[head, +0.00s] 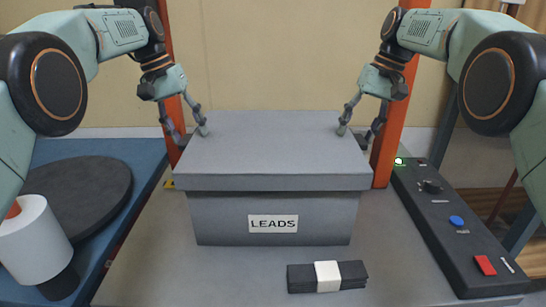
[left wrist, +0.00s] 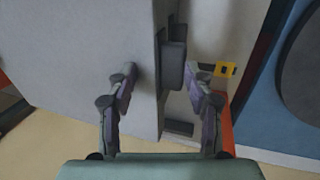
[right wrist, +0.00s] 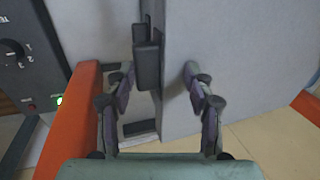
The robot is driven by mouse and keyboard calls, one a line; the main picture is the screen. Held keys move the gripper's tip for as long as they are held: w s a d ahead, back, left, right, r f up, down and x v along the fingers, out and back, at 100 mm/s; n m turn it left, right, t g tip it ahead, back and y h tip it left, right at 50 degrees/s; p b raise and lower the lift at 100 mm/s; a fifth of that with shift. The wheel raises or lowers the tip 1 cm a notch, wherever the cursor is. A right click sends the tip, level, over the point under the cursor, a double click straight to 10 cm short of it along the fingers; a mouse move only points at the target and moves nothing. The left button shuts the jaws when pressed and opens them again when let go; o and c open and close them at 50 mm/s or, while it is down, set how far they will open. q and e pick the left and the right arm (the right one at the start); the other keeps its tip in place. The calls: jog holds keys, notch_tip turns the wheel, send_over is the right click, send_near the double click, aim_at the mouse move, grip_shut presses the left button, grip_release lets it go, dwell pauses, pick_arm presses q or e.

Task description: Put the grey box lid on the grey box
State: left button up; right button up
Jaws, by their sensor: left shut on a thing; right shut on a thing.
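The grey box lid (head: 272,150) lies level over the grey box (head: 215,222), its front rim overlapping the box's top edge. No gap shows between them at the front. The box front has a white LEADS label. My left gripper (head: 191,135) is shut on the lid's left side, one finger over the top; in the left wrist view a dark handle (left wrist: 174,62) sits between its fingers. My right gripper (head: 356,136) is shut on the lid's right side; a dark handle (right wrist: 146,60) shows between its fingers in the right wrist view. The box's inside and back are hidden.
A black bar with a white band (head: 327,277) lies in front of the box. A black control panel (head: 450,222) stands at right. Orange posts (head: 396,125) rise beside the box. A blue surface at left holds a dark disc (head: 85,190) and white roll (head: 35,240).

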pick_arm(q)
jog(key=shift+d+f, duration=0.25)
jog(key=shift+d, duration=0.3)
pick_arm(e)
jog(key=shift+a+f, duration=0.25)
jog(key=shift+a, duration=0.3)
pick_arm(q)
jog(key=o, duration=0.8)
jog(key=shift+s+f+b, duration=0.1)
jog(key=shift+b, duration=0.2)
pick_arm(e)
jog(key=o, duration=0.8)
jog(key=shift+f, duration=0.1)
pick_arm(q)
jog(key=o, duration=0.5)
pick_arm(e)
jog(key=o, duration=0.5)
pick_arm(q)
jog(key=shift+a, duration=0.15)
pick_arm(e)
jog(key=shift+d, duration=0.15)
pick_arm(q)
jog(key=shift+r, duration=0.2)
pick_arm(e)
jog(key=shift+r, duration=0.2)
